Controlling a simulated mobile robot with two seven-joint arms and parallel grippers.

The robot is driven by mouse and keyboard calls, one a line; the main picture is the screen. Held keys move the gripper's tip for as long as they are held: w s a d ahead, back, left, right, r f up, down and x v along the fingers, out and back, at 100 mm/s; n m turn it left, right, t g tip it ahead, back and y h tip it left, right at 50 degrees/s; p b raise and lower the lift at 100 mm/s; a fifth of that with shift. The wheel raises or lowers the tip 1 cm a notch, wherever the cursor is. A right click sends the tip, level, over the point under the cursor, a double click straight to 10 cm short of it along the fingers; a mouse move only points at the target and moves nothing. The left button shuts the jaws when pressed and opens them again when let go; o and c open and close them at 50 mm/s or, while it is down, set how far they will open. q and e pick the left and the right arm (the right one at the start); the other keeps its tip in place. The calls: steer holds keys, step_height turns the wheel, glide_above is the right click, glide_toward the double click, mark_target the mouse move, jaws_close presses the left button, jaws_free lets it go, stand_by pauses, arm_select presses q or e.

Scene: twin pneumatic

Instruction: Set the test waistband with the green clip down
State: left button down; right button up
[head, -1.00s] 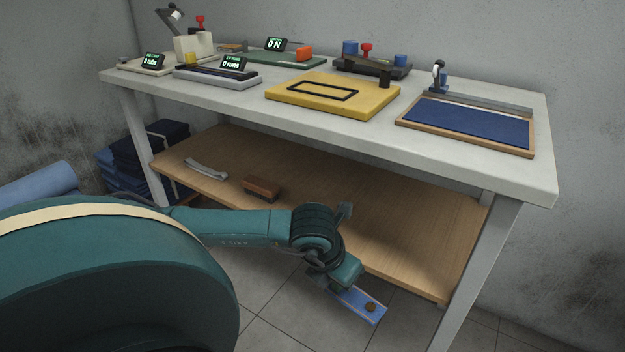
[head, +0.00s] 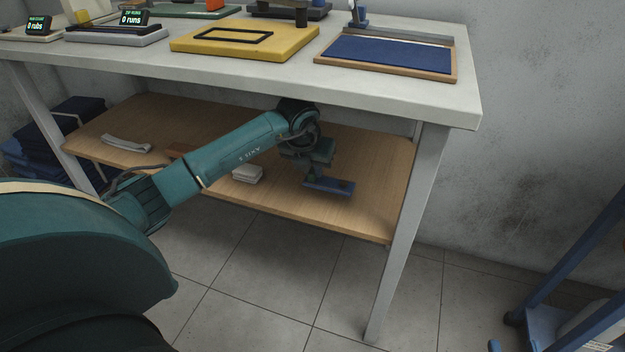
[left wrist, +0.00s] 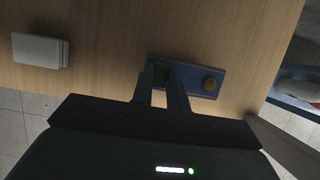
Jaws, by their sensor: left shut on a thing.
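The waistband is a short blue strip (head: 336,187) with a brown button near one end; it also shows in the left wrist view (left wrist: 192,66). My left gripper (head: 314,178) is shut on it at the end away from the button, above the lower wooden shelf's right part. In the left wrist view the fingers (left wrist: 165,90) meet the strip, and a dark greenish patch shows between them; I cannot tell if it is the green clip. I cannot tell whether the strip touches the shelf. My right gripper is out of view.
The wooden shelf (head: 375,200) lies under the white tabletop (head: 380,95), with table legs at its corners. A pale block (head: 247,174), a grey curved handle (head: 127,143) and a partly hidden brown brush (head: 181,150) rest on it. Shelf to the strip's right is bare.

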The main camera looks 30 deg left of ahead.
arm_select(q)
steer(key=shift+w, duration=0.3)
steer(key=shift+f, duration=0.25)
step_height(320, 180, down, 3)
steer(key=shift+f+b, duration=0.1)
steer(key=shift+b, duration=0.7)
steer(key=c, duration=1.4)
jaws_free()
arm_select(e)
steer(key=shift+w+a, duration=0.1)
steer(key=shift+a, duration=0.05)
